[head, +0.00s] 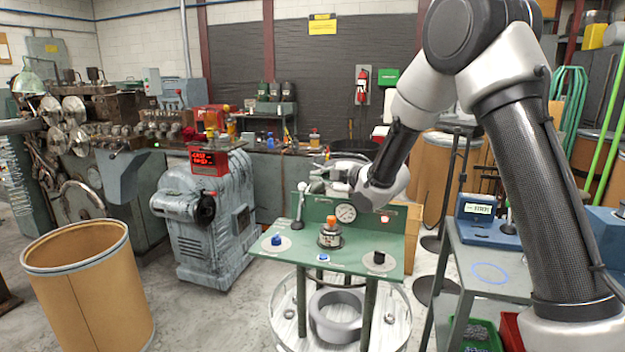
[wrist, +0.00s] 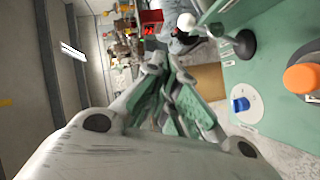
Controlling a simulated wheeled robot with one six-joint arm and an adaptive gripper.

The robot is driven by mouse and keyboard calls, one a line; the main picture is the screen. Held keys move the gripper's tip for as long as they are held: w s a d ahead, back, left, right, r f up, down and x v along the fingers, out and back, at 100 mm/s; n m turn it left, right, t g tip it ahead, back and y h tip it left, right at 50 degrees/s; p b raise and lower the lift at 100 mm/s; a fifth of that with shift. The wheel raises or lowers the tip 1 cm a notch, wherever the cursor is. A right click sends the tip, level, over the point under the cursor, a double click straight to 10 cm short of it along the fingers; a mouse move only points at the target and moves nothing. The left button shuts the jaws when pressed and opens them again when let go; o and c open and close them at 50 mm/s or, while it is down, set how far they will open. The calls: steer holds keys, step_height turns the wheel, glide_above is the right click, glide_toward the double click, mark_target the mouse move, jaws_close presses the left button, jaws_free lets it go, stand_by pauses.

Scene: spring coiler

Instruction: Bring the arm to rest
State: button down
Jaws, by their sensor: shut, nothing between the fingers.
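My arm reaches in from the right in the head view, with its elbow high and its forearm coming down to the middle. My gripper (head: 308,187) points left, above the back of the green stand (head: 390,243) and apart from its top. In the wrist view my gripper (wrist: 158,62) has its green-padded fingers close together, shut and empty.
The stand carries a round gauge (head: 346,213), a blue knob (head: 276,240), a black knob (head: 379,257) and a small lever. A grey machine (head: 212,225) and a brown drum (head: 90,285) stand left. A cart with a blue display box (head: 477,218) stands right. Open floor lies front left.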

steer(key=shift+s+d+r, duration=0.15)
steer(key=shift+s+d, duration=0.2)
steer(key=shift+s, duration=0.05)
